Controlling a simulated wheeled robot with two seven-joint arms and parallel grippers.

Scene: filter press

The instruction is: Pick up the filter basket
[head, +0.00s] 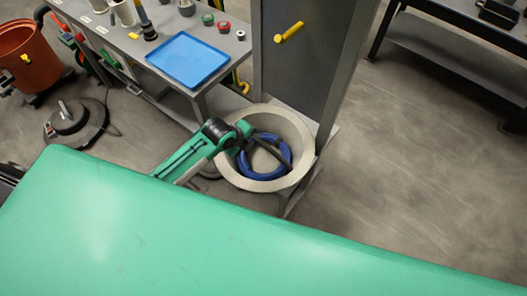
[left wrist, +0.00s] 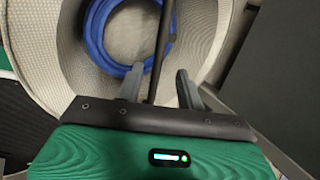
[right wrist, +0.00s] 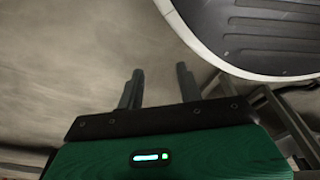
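My left gripper (head: 245,140) reaches over the basket's left rim. In the left wrist view the basket (left wrist: 42,40) fills the top, with the blue ring (left wrist: 95,40) inside. The left fingers (left wrist: 158,88) are apart, with the dark bar (left wrist: 163,45) between them; contact cannot be told. My right gripper (right wrist: 158,88) is open and empty over bare floor, outside the head view.
A workbench (head: 125,42) with a blue tray (head: 188,60) stands at the upper left. The grey cabinet (head: 310,60) with a yellow handle (head: 289,32) rises behind the basket. An orange bucket (head: 28,58) stands far left. The floor (head: 430,160) at right is clear.

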